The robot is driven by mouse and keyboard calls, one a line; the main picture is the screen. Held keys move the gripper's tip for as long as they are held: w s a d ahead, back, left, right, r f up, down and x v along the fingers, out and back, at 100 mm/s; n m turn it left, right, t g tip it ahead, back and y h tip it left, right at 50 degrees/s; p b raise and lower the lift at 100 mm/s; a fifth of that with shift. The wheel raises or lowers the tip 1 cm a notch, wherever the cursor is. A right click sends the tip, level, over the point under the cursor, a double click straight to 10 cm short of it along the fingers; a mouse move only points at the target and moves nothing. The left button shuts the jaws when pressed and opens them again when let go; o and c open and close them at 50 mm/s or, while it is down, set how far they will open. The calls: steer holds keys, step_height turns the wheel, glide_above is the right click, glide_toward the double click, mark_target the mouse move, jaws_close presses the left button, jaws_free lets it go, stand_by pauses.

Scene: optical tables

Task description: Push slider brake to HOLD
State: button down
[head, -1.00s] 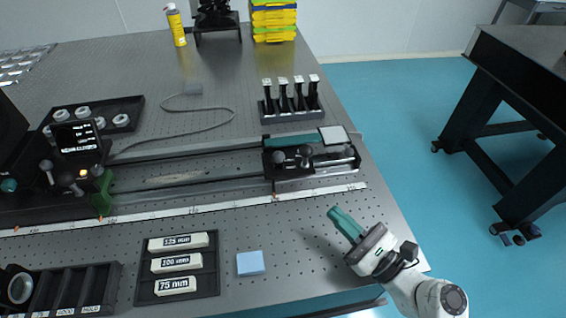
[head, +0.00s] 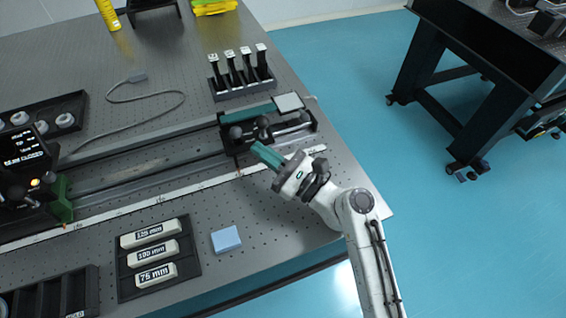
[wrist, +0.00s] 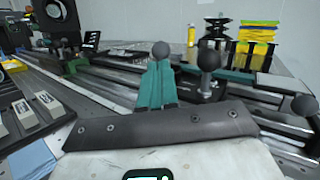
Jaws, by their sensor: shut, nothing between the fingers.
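The slider (head: 285,131) is a black carriage on the long rail, with a green strip and a pale square plate on top. Dark ball-ended knobs stand on it: a left knob (head: 235,132), a middle knob (head: 263,122) and a right knob (head: 304,116). I cannot tell which belongs to the brake, and no HOLD mark is readable. My gripper (head: 258,147) is shut and empty, its teal fingers at the slider's front side. In the wrist view, a dark ball knob (wrist: 160,50) shows just beyond the fingertips (wrist: 156,72); contact is unclear. Another knob (wrist: 208,61) stands to the right.
A rack of several black posts (head: 240,78) stands behind the slider. In front lie a black tray of labelled blocks (head: 190,270) and a blue block (head: 226,239). A lit display (head: 22,150) is at the rail's left. A cable (head: 165,113) lies behind the rail.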

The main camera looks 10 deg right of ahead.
mark_target(236, 134)
steer(key=shift+x, duration=1.7)
steer(key=shift+r+p, duration=0.1)
steer(key=shift+p, duration=0.3)
